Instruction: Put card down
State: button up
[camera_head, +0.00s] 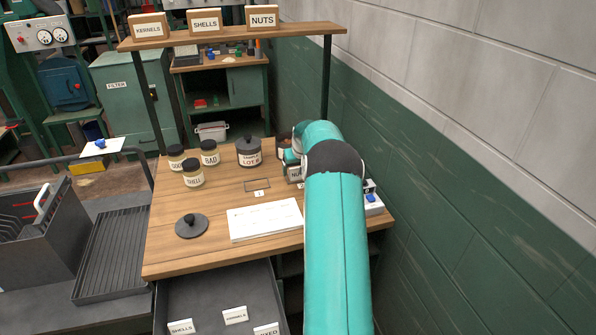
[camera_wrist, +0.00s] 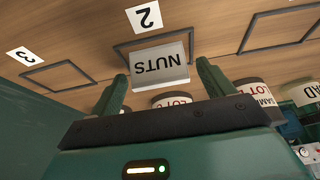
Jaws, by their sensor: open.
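A white card reading NUTS (camera_wrist: 158,66) shows upside down in the wrist view. It is at the dark outline beside the label 2 (camera_wrist: 144,17) on the wooden tabletop. My gripper (camera_wrist: 160,78) is open, with one finger on each side of the card and visible gaps between. Whether the card's base touches the wood cannot be told for certain. In the head view my arm hides most of the gripper and the card.
Outlines by label 3 (camera_wrist: 25,56) and label 1 (camera_head: 259,194) look empty. Jars (camera_head: 193,174), a dark lidded pot (camera_head: 249,153), a round lid (camera_head: 191,226) and a white sheet (camera_head: 265,219) occupy the table. An open drawer (camera_head: 215,300) holds cards. A wall stands right.

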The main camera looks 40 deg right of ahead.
jog(key=v, duration=1.1)
jog(key=s+a+r+n, duration=0.1)
jog(key=s+a+r, duration=0.1)
jog(key=a+r, duration=0.5)
jog(key=s+a+r+n, duration=0.1)
jog(key=a+r, duration=0.2)
jog(key=a, duration=0.9)
jog(key=s+a+r+n, duration=0.15)
jog(key=a+r, duration=0.25)
jog(key=a, duration=0.5)
jog(key=s+a+r+t+y, duration=0.1)
jog(key=s+a+r, duration=0.1)
jog(key=s+a, duration=1)
jog(key=s+a+f+n+y, duration=0.1)
jog(key=s+a+f, duration=0.3)
jog(key=s+a, duration=0.5)
jog(key=s+n, duration=0.1)
jog(key=s, duration=0.2)
jog(key=shift+t, duration=0.4)
jog(key=shift+a, duration=0.1)
